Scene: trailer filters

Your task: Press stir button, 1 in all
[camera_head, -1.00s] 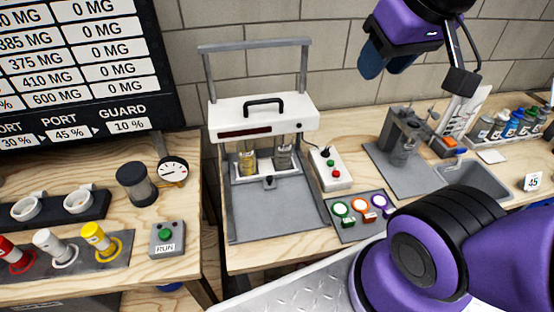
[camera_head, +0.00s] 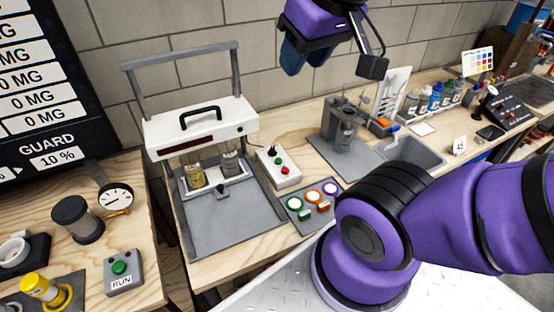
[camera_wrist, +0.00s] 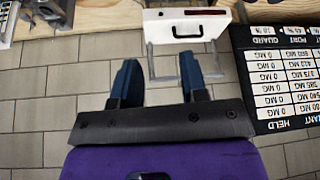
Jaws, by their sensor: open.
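No button that I can read as "stir" shows in view. A grey box with a green button (camera_head: 120,268) is labelled RUN. My gripper (camera_head: 293,60) is raised high near the back wall, above the bench and clear of all buttons. In the wrist view (camera_wrist: 160,65) its two blue fingers are apart with nothing between them.
A grey stirrer-like device (camera_head: 345,128) stands on a grey mat beside a sink (camera_head: 408,152). Several bottles (camera_head: 435,100) line the back right. A dark dosage board (camera_head: 50,90) stands at left. A gauge (camera_head: 115,198) is on the left bench. A gap separates the two benches.

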